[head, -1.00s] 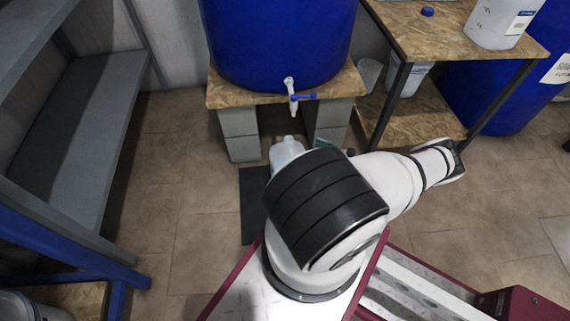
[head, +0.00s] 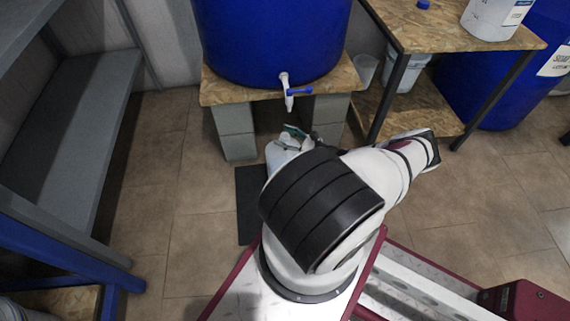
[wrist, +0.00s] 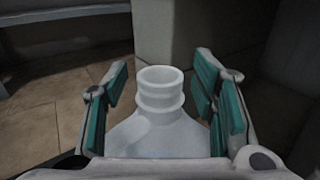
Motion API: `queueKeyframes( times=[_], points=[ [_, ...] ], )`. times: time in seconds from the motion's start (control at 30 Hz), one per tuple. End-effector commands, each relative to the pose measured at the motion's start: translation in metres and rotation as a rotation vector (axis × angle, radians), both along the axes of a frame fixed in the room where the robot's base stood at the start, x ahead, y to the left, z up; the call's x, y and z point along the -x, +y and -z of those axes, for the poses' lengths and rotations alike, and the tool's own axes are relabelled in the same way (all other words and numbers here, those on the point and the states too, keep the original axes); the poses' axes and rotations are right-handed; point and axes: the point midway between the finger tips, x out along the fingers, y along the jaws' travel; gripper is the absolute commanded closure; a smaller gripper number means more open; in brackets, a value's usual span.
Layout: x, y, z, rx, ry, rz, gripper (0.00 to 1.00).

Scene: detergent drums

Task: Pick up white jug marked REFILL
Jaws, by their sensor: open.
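A white jug (head: 281,153) stands on the floor in front of the drum stand in the head view, its lower part hidden behind my arm. In the wrist view its open, ringed neck (wrist: 160,92) and sloping shoulders show. No REFILL marking is visible from here. My gripper (wrist: 163,90) is open, with one teal-padded finger on each side of the neck and gaps between pads and neck. In the head view my gripper (head: 296,132) shows only in part, at the jug's top.
A blue drum (head: 270,40) with a white, blue-handled tap (head: 287,90) sits on a board over grey blocks (head: 235,130), just beyond the jug. A dark mat (head: 250,205) lies at left. A wooden table (head: 440,30) stands right. Floor at left is clear.

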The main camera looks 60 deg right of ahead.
Motion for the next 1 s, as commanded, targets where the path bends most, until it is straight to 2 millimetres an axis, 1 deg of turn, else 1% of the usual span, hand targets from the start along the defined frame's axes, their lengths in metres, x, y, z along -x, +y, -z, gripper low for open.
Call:
queueKeyframes(
  times=[0.2,0.27,0.3,0.37,0.4,0.43,0.87,1.0],
  points=[
    [-0.0008,0.0002,-0.0002,0.000,0.000,0.000,0.47],
    [-0.0007,0.0001,-0.0003,0.000,0.000,0.000,0.61],
    [-0.0007,0.0001,-0.0002,0.000,0.000,0.000,0.70],
    [-0.0006,0.0001,-0.0002,0.000,0.000,0.000,0.84],
    [-0.0006,0.0001,-0.0002,0.000,0.000,0.000,0.93],
    [-0.0006,0.0001,-0.0002,0.000,0.000,0.000,1.00],
    [-0.0011,-0.0003,-0.0033,0.000,-0.005,0.000,1.00],
    [-0.0013,-0.0005,-0.0092,0.000,-0.005,0.000,1.00]
  ],
)
